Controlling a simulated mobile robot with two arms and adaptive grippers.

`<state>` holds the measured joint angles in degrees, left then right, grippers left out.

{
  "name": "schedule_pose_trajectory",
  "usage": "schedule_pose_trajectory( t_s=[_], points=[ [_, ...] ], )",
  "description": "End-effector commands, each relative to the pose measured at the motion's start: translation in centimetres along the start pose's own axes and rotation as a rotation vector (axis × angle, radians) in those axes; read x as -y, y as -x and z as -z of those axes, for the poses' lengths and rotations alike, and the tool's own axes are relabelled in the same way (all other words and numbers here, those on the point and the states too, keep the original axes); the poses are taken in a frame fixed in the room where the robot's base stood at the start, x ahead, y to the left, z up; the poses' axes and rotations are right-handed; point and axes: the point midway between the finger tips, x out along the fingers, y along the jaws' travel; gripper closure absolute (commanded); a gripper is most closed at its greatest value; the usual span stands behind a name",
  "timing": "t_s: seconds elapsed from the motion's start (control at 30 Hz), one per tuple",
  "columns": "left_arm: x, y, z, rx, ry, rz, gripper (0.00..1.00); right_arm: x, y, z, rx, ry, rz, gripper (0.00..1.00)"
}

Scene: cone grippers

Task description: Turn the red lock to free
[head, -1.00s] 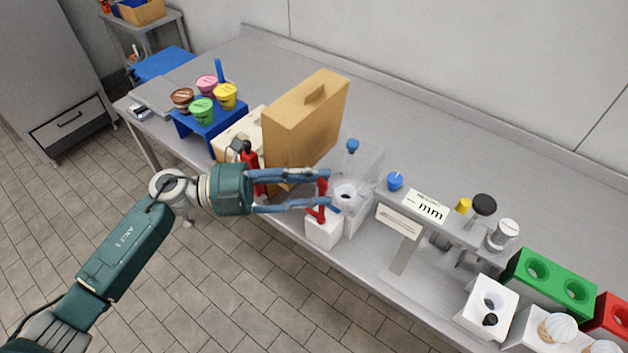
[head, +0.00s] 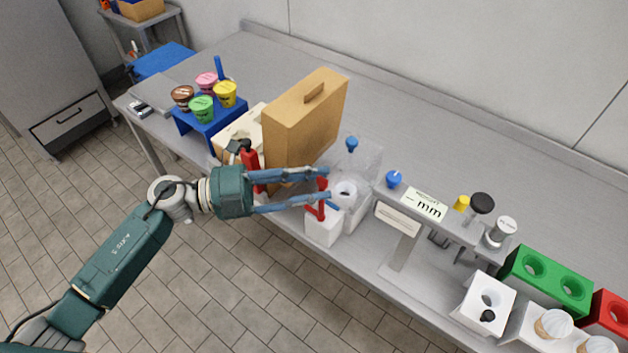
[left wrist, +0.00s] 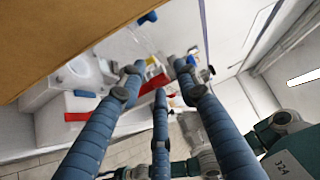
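The red lock (head: 321,211) is a small red piece above a white block (head: 322,232) at the front edge of the bench. In the left wrist view, red parts (left wrist: 152,85) show beyond and between my fingertips. My left gripper (head: 326,187) reaches in from the left with its blue fingers spread and its tips at the lock. The wrist view shows a gap between the fingers (left wrist: 157,75). I cannot tell whether a finger touches the lock. The fingers hide part of it, and its exact setting cannot be read. My right gripper is not in view.
A tall tan case (head: 290,135) stands close behind my left fingers. A clear container (head: 365,170) is beside the lock. A grey stand with a label (head: 425,204) and knobs is to the right. Tubs on a blue stand (head: 215,133) are at the left. The rear bench is clear.

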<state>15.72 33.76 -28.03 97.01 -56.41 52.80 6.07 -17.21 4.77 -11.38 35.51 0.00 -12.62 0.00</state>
Motion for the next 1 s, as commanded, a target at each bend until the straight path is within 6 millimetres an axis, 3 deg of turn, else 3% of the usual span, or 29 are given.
schedule_pose_trajectory(
  t_s=[0.37, 0.8, 1.0],
  points=[
    [-0.2, 0.6, 0.1, -0.002, -0.001, -0.005, 0.64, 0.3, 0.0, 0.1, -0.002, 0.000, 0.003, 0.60],
    [-0.1, 9.0, 0.1, -0.001, 0.000, -0.005, 0.64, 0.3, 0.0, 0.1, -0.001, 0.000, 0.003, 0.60],
    [0.0, 11.5, 0.1, -0.003, -0.001, -0.001, 0.64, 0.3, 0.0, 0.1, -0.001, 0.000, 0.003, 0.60]
  ],
)
